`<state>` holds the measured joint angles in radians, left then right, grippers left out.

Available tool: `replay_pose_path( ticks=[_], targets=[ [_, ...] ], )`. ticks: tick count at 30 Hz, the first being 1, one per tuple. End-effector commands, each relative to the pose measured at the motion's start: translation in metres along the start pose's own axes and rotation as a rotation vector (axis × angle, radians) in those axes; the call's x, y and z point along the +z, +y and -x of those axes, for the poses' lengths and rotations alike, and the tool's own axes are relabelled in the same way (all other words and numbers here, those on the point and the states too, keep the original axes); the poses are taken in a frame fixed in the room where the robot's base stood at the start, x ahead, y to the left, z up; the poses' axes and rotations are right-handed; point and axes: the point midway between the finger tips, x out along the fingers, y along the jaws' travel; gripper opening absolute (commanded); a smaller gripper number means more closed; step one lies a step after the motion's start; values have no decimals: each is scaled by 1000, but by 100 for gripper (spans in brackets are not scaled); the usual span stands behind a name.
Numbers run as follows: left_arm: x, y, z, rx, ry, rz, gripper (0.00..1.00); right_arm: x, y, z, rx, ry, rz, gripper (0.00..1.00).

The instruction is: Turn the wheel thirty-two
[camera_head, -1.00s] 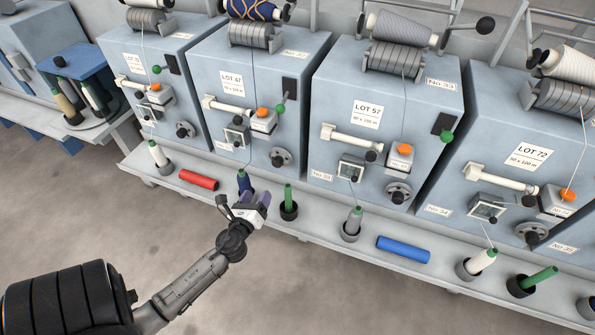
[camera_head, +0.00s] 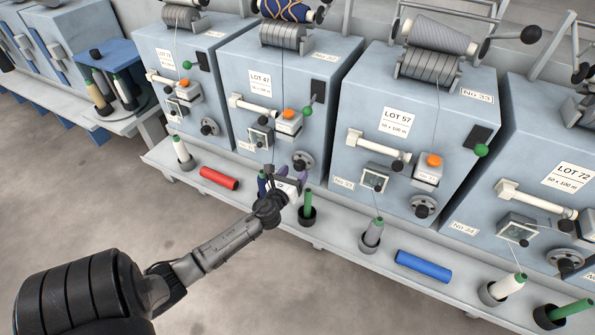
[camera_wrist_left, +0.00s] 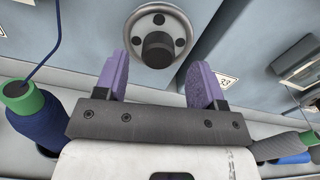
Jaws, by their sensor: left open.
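The hand wheel (camera_head: 303,162) on the LOT 47 machine (camera_head: 275,112) is a grey disc with a dark central knob. The small number plate on that machine is too small to read surely. My left gripper (camera_head: 288,177) is just below and in front of this wheel, with purple finger pads apart and empty. In the left wrist view the wheel (camera_wrist_left: 176,24) is beyond the open fingers (camera_wrist_left: 158,78), its knob (camera_wrist_left: 157,49) roughly centred between them. I see no contact. My right gripper is not in view.
A blue bobbin (camera_wrist_left: 42,118) stands close left of my gripper, and a green spindle (camera_head: 307,206) stands to its right. The LOT 57 machine (camera_head: 400,150) has its own wheel (camera_head: 423,206). Red (camera_head: 219,178) and blue (camera_head: 423,266) tubes lie on the shelf.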

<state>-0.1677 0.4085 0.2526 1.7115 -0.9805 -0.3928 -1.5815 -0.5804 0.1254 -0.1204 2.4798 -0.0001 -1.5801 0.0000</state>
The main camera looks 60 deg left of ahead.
Motion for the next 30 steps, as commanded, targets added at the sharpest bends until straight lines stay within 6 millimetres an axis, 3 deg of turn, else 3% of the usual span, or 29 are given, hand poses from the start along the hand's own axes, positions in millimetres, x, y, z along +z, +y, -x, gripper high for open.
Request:
replay_pose_path(
  ticks=[7, 20, 30],
  targets=[
    [0, 0, -23, 0, -1, 0, 63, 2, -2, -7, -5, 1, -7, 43],
    [0, 0, -27, 0, 0, 0, 63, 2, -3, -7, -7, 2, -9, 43],
    [0, 0, -27, 1, 0, 0, 31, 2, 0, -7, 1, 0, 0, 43]
  ],
)
